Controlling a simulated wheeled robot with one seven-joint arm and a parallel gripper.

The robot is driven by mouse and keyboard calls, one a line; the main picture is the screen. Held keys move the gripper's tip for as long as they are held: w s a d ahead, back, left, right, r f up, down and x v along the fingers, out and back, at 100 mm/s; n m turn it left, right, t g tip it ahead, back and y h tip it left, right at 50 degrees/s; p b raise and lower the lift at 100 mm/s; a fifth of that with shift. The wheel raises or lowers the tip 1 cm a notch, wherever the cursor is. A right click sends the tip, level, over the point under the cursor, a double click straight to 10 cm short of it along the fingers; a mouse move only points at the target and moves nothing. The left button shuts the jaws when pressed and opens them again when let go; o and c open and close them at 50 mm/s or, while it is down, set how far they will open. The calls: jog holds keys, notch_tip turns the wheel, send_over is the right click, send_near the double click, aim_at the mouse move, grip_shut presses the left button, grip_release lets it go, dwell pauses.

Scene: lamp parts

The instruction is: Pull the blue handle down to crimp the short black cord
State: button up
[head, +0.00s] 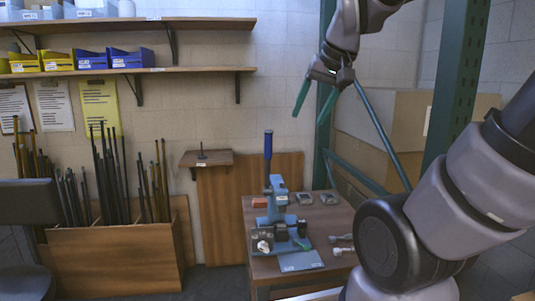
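The blue handle (268,145) stands upright on top of a light-blue bench press (278,188), which sits on a small wooden table (330,224). Dark parts and a light fitting lie around the press base; I cannot tell which of them, if any, is the short black cord. My gripper (308,118) hangs above and to the right of the handle in the picture. Its two green fingers are apart, with nothing between them. It does not touch the handle.
Small grey devices (304,198), a red block (260,202) and metal fittings (341,237) lie on the table. A green post (456,90) stands right of it. A wooden bin (110,258) of dark rods stands left. A small wall shelf (206,158) is left of the handle.

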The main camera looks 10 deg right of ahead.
jog(key=w+a+f+n+g+h, duration=0.1)
jog(key=w+a+f+n, duration=0.15)
jog(key=w, duration=0.85)
jog(key=n, duration=0.2)
send_near(267, 148)
jog(key=shift+w+r+g+h, duration=0.2)
jog(key=shift+w+g+h, duration=0.15)
jog(key=shift+w, duration=0.85)
jog(key=x, duration=1.1)
grip_shut()
